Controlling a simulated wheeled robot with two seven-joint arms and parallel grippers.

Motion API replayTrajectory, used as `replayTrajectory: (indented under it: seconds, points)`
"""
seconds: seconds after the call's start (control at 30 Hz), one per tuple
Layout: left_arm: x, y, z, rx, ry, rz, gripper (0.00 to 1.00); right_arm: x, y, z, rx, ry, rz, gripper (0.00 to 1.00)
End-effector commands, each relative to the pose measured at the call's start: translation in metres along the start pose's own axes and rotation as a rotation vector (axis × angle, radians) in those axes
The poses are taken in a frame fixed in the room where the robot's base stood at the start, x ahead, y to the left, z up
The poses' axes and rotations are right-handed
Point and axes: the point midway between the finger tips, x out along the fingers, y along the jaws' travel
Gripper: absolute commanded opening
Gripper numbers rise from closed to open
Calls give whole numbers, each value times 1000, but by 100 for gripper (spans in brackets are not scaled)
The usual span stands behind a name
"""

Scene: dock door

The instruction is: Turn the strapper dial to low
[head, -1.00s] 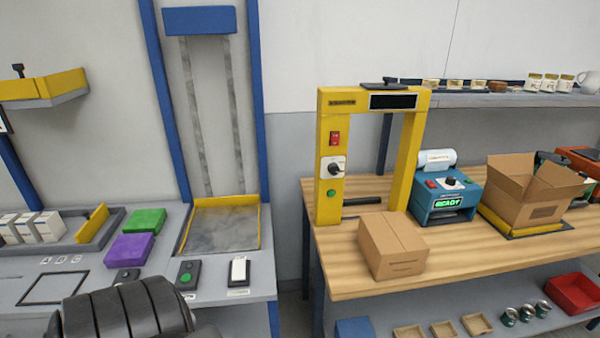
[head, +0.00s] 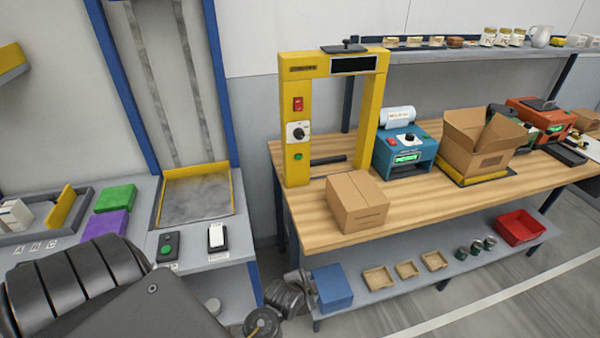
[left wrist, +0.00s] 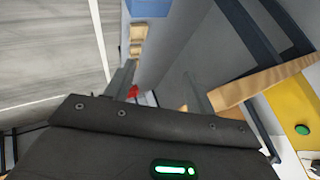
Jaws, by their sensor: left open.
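The strapper (head: 296,120) is a yellow arch standing at the left end of the wooden bench. Its dial (head: 298,132) is a dark knob on a white plate, on the left post between a red switch (head: 298,104) and a green button (head: 298,156). The dial's setting is too small to read. My right gripper is not in view.
A closed carton (head: 357,203) stands on the bench (head: 420,200) before the strapper. A blue device (head: 405,150) and an open carton (head: 480,145) stand to its right. A lower shelf (head: 400,300) holds a blue box, trays and cans. Floor at the right is clear.

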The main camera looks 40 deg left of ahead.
Motion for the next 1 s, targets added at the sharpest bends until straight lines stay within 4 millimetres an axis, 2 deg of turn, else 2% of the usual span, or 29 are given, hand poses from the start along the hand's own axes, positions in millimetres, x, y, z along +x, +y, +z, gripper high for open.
replayTrajectory:
  seconds: [0.03, 0.13, 0.37, 0.53, 0.67, 0.8, 0.9, 1.0]
  points:
    - [-17, -18, -16, 14, 26, -25, 55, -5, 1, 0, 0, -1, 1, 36]
    - [-38, -55, -43, 83, 71, -99, 55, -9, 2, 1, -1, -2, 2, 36]
    - [-41, -124, -81, 289, 95, -307, 55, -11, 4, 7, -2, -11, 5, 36]
    - [-43, -182, -106, 475, 36, -503, 55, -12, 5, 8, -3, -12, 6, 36]
    - [-53, -238, -126, 649, -93, -678, 55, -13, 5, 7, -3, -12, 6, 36]
    - [-71, -292, -141, 834, -314, -823, 55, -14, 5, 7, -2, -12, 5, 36]
    - [-83, -316, -145, 926, -459, -867, 55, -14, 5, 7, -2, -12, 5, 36]
    - [-92, -330, -147, 983, -560, -883, 55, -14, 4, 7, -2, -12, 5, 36]
